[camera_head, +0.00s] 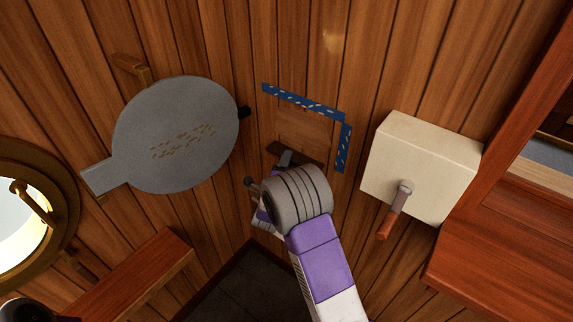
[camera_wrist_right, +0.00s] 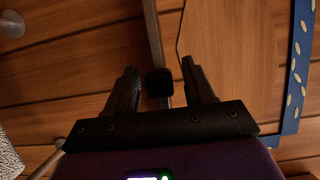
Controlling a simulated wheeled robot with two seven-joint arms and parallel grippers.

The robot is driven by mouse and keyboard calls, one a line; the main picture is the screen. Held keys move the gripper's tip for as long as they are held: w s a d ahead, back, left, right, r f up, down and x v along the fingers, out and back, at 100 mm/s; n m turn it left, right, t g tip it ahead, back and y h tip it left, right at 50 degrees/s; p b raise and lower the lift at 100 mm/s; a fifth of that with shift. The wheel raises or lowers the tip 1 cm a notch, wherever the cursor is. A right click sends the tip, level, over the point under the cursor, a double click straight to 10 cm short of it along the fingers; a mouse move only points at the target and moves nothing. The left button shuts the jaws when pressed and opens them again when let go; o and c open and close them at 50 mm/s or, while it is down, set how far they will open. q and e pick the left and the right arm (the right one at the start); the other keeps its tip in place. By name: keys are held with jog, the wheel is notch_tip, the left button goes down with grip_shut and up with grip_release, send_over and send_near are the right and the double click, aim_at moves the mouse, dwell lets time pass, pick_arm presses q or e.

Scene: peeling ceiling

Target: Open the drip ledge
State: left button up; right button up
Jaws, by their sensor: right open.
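A square wooden panel (camera_head: 303,130) in the wall has blue tape with pale dashes along its top and right edges. A dark brown strip (camera_head: 312,156) lies along its lower part; I cannot tell which of these is the drip ledge. My right gripper (camera_head: 268,171) is at the panel's lower left, its forearm hiding what lies below. In the right wrist view, the open gripper (camera_wrist_right: 160,70) has a small black block (camera_wrist_right: 158,83) between its fingers, with gaps at both sides. The left gripper is not in view.
A grey round plate (camera_head: 175,135) with a flat tab hangs left of the panel. A cream box (camera_head: 420,165) with a red-handled lever (camera_head: 393,215) juts out at right. A brass-rimmed porthole (camera_head: 68,205) and a wooden shelf (camera_head: 135,275) are at lower left.

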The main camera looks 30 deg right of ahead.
grip_shut()
jog(key=a+b, duration=0.1)
jog(key=s+a+b, duration=0.1)
jog(key=a, duration=0.1)
jog(key=s+a+b, duration=0.1)
jog(key=a, duration=0.1)
jog(key=shift+s+a, duration=0.1)
grip_release()
jog(key=v, duration=0.7)
jog(key=shift+s+a, duration=0.2)
dwell(0.4)
